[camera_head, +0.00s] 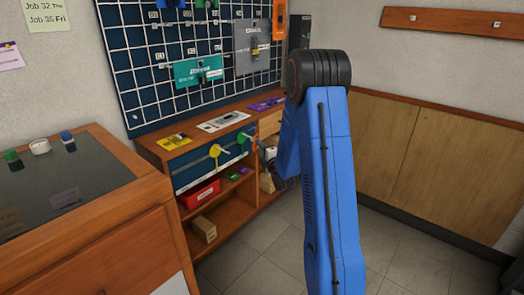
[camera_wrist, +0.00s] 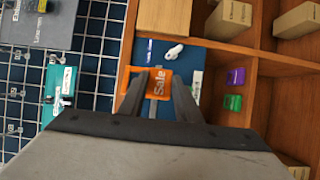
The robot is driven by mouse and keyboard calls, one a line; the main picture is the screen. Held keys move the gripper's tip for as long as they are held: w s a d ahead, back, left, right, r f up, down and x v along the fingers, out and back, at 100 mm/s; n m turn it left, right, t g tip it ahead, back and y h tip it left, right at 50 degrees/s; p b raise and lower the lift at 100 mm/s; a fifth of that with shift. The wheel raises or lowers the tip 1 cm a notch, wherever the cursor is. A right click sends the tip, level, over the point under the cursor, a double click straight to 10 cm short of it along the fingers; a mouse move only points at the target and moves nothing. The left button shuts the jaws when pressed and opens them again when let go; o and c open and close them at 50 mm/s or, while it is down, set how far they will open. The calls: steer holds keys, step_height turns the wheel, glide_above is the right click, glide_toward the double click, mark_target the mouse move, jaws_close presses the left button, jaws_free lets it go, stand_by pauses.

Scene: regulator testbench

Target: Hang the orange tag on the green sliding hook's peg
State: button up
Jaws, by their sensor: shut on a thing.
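In the wrist view the orange tag (camera_wrist: 160,83), marked "Sale", is between the two fingertips of my gripper (camera_wrist: 160,98), which is shut on it. Behind it is a dark blue panel; a white peg-like piece (camera_wrist: 174,51) shows beyond the tag. In the head view a green round piece (camera_head: 241,137) and a yellow one (camera_head: 215,150) stand out on stems from the blue cabinet front. The green one appears to be the green hook; its peg is not clear. My gripper is mostly hidden behind my blue arm there, and the held tag cannot be made out.
A wire grid board (camera_head: 140,70) with teal (camera_head: 199,71) and grey panels stands above the wooden cabinet (camera_head: 148,148). Its shelves hold a red bin (camera_head: 201,192) and a cardboard box (camera_head: 204,229). A dark-topped counter (camera_head: 95,165) is at left. The tiled floor ahead looks clear.

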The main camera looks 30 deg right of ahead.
steer(key=shift+w+a+f, duration=0.15)
steer(key=shift+w+a, duration=0.05)
steer(key=shift+w, duration=0.35)
steer(key=shift+w+a+f, duration=0.15)
steer(key=shift+w, duration=0.35)
steer(key=o, duration=1.1)
steer(key=shift+f, duration=0.1)
